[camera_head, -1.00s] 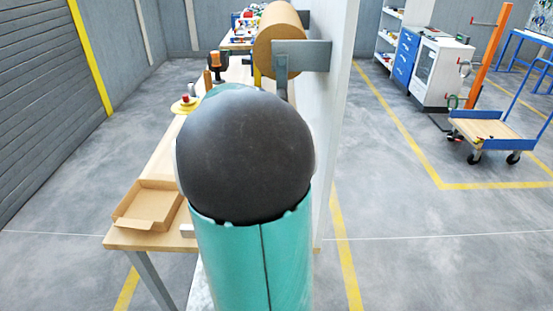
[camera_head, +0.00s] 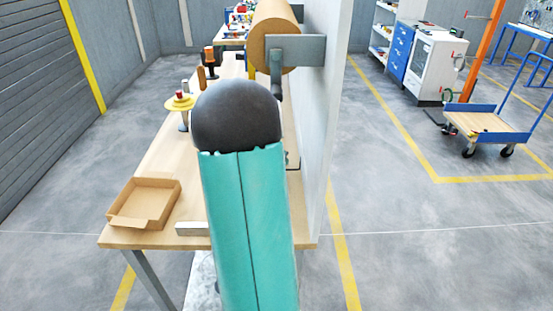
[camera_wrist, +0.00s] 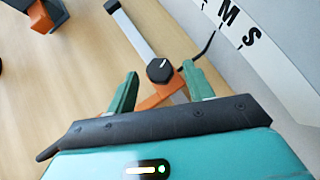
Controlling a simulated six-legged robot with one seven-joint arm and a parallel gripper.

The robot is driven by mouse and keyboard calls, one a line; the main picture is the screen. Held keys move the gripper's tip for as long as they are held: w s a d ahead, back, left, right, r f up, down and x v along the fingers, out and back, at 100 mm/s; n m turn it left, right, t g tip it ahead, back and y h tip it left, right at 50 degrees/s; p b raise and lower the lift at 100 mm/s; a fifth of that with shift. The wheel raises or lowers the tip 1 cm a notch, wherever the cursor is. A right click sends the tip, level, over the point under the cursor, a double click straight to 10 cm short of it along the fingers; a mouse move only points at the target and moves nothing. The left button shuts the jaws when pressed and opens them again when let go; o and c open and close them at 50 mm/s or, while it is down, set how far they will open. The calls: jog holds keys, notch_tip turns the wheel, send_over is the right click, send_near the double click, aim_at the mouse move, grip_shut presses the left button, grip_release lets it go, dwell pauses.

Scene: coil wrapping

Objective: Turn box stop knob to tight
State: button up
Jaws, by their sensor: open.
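In the wrist view a black faceted knob (camera_wrist: 159,70) with a white mark on its top sits on an orange arm (camera_wrist: 174,97) at the end of a pale grey bar (camera_wrist: 133,30). My gripper (camera_wrist: 161,75) is open, with one green finger on each side of the knob in the picture. I cannot tell whether the fingertips are level with the knob or still above it; no contact is clear. In the head view my own arm hides the knob and my gripper.
A black cable (camera_wrist: 207,47) runs right of the knob towards a pale panel with letters (camera_wrist: 246,40). An orange and black part (camera_wrist: 42,15) is at the upper left. In the head view an open cardboard box (camera_head: 145,203) and a brown roll (camera_head: 273,38) are on the bench side.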

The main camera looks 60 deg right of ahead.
jog(key=shift+d+f, duration=0.5)
jog(key=shift+d, duration=0.05)
